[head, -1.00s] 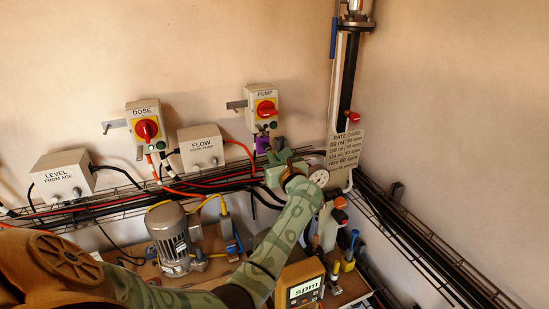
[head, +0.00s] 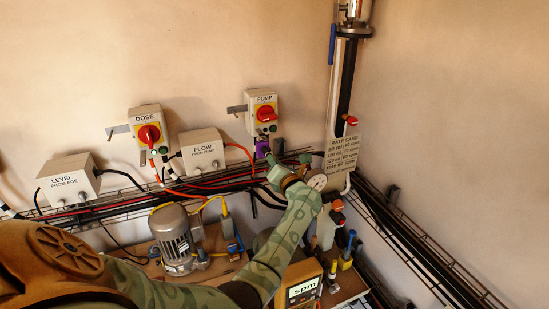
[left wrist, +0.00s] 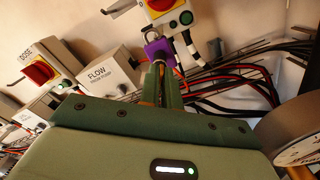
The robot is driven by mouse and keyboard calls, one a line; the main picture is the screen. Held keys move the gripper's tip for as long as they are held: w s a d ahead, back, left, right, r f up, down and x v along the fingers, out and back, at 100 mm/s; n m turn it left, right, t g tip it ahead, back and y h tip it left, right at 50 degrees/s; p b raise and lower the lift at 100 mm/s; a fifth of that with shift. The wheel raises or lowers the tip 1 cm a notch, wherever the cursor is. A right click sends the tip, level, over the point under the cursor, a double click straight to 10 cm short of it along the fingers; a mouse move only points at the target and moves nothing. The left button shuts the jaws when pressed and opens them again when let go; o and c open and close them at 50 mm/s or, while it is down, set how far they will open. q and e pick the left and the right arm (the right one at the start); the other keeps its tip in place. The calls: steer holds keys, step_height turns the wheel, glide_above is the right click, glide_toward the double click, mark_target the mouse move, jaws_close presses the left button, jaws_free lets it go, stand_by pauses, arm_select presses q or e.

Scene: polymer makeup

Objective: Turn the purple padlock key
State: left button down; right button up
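The purple padlock (head: 262,148) hangs under the grey PUMP switch box (head: 262,113) on the back wall. It also shows in the left wrist view (left wrist: 160,52). My left gripper (head: 272,164) is just below it. In the left wrist view its two green fingers (left wrist: 161,72) point up at the padlock's underside, close together with a narrow gap. I cannot make out the key; the fingertips cover the place under the padlock. Whether the fingers grip anything cannot be told. My right gripper is not in view.
The DOSE switch box (head: 146,128) and FLOW box (head: 202,153) are to the left. Cables on a wire tray (head: 125,205) run close behind and below the gripper. A rate card (head: 341,155) and pipe stand to the right. A motor (head: 172,238) sits on the bench below.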

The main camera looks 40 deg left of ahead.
arm_select(q)
steer(key=shift+m+p, duration=2.05)
steer(key=shift+m, duration=1.75)
steer(key=shift+f, duration=0.1)
steer(key=c, duration=1.6)
jaws_free()
steer(key=shift+d, duration=0.1)
